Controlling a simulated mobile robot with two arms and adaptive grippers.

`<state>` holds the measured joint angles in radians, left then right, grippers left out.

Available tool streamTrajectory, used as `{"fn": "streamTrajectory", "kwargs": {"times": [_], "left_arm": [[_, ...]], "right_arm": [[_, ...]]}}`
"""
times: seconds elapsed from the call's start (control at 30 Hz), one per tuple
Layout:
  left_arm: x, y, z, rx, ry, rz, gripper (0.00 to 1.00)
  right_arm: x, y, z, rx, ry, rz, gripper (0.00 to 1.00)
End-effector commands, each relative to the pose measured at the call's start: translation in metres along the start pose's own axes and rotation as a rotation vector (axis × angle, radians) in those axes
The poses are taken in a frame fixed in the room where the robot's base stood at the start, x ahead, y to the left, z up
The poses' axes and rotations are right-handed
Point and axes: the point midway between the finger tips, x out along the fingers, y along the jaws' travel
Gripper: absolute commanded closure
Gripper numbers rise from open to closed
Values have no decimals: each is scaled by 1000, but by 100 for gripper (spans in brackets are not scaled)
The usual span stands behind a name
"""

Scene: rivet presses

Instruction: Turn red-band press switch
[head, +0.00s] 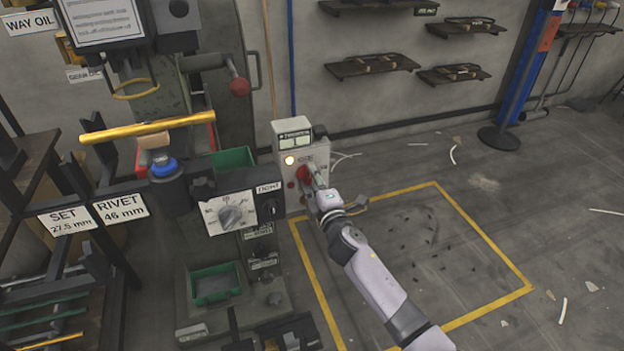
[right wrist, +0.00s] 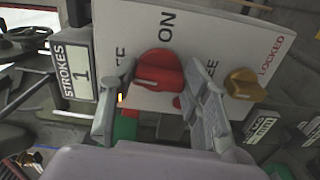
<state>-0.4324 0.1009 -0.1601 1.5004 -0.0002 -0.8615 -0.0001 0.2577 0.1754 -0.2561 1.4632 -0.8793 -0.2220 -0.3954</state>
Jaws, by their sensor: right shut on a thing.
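The red switch (head: 304,173) is a round knob on the front of a pale grey control box (head: 291,131) beside the press. In the right wrist view the red switch (right wrist: 158,71) sits on a white plate (right wrist: 205,38) marked ON and LOCKED, with other lettering partly hidden. My right gripper (head: 314,180) reaches the box from the lower right. In the right wrist view its two fingers (right wrist: 158,86) stand on either side of the red switch, shut on it. My left gripper does not show.
A yellow knob (right wrist: 245,84) sits close to the right finger, and a STROKES 1 sign (right wrist: 73,66) is at the left. The press panel with a grey dial (head: 231,214) stands left of the box. Yellow-outlined floor (head: 440,245) lies to the right.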

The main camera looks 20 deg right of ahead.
Motion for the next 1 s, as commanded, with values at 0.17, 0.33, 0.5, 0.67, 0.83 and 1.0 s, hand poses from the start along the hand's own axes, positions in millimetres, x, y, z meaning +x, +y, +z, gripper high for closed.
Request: {"fn": "streamTrajectory", "kwargs": {"times": [0.17, 0.33, 0.5, 0.67, 0.83, 1.0], "left_arm": [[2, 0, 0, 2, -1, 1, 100], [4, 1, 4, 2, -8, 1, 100], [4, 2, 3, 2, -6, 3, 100], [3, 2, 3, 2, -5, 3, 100], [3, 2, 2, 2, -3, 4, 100], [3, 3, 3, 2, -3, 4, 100]], "right_arm": [[0, -1, 0, -60, 0, -2, 85], [0, -1, 0, -87, 1, -2, 85], [0, -1, 0, -94, 1, -2, 85], [0, -1, 0, -94, 1, -2, 85], [0, -1, 0, -94, 1, -2, 52], [0, -1, 0, -92, 1, -2, 40]]}}
